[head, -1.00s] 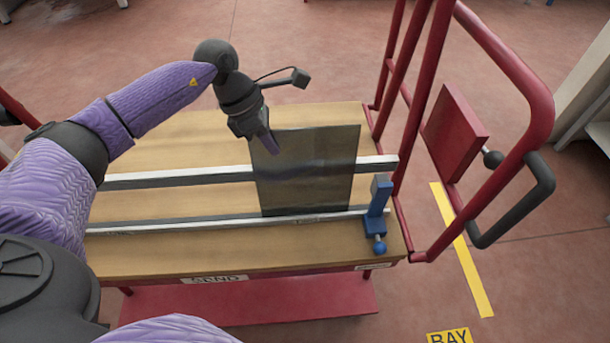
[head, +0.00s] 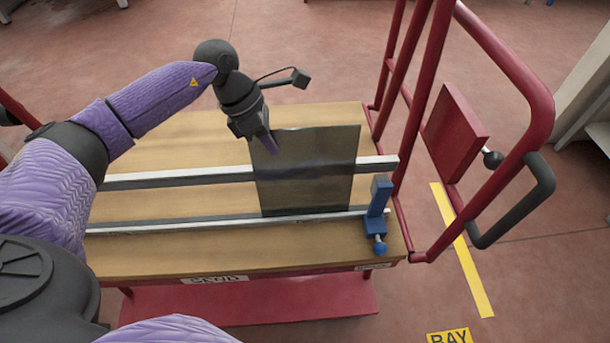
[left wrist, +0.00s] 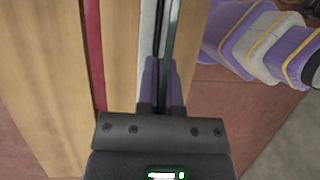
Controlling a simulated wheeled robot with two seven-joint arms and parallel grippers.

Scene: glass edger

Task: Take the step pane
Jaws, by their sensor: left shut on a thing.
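The step pane (head: 308,180) is a dark, see-through glass sheet. It stands on edge on the wooden cart top (head: 160,205), against the two pale rails, near the right end. My left gripper (head: 272,144) is at its upper left edge, shut on the pane. In the left wrist view the pane shows edge-on as a thin dark strip (left wrist: 172,40) running down between the purple fingers (left wrist: 160,85). My right gripper is not in view.
A blue clamp stop (head: 377,212) stands just right of the pane on the front rail. The cart's red tube frame (head: 425,100) rises at the right, with a red block (head: 455,135) on it. Floor with yellow tape (head: 462,250) lies beyond.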

